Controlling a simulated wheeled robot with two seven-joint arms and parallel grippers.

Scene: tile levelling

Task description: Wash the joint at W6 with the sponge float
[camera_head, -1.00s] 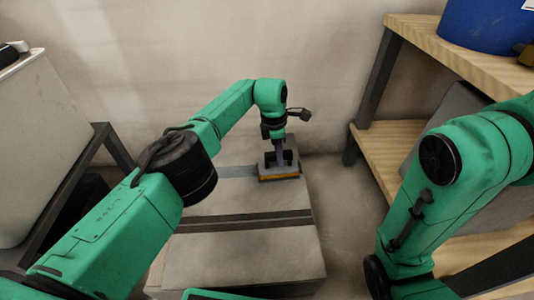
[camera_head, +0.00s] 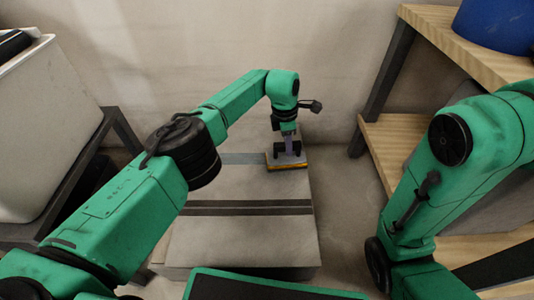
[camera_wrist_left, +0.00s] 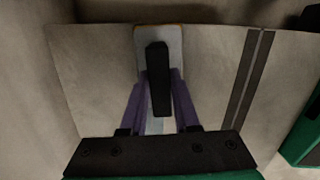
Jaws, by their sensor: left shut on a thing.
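The sponge float is a grey plate with an orange-yellow lower layer (camera_head: 288,167) and a black handle (camera_wrist_left: 158,75). My left gripper (camera_head: 288,149) is shut on its handle, with purple fingers on either side in the left wrist view. The float is at the right end of a pale blue-grey joint strip (camera_head: 243,158) near the back of the grey slab surface (camera_head: 240,183). Contact between sponge and surface cannot be made out. No W6 label is readable. My right arm shows at the right, but its gripper is out of view.
Two darker joint strips (camera_head: 245,207) cross the slab nearer me. A wall (camera_head: 230,50) stands behind. A wooden shelf (camera_head: 390,145) with a blue drum (camera_head: 495,25) is at the right. A white bin (camera_head: 45,120) on a dark stand is at the left. Bare floor separates slab and shelf.

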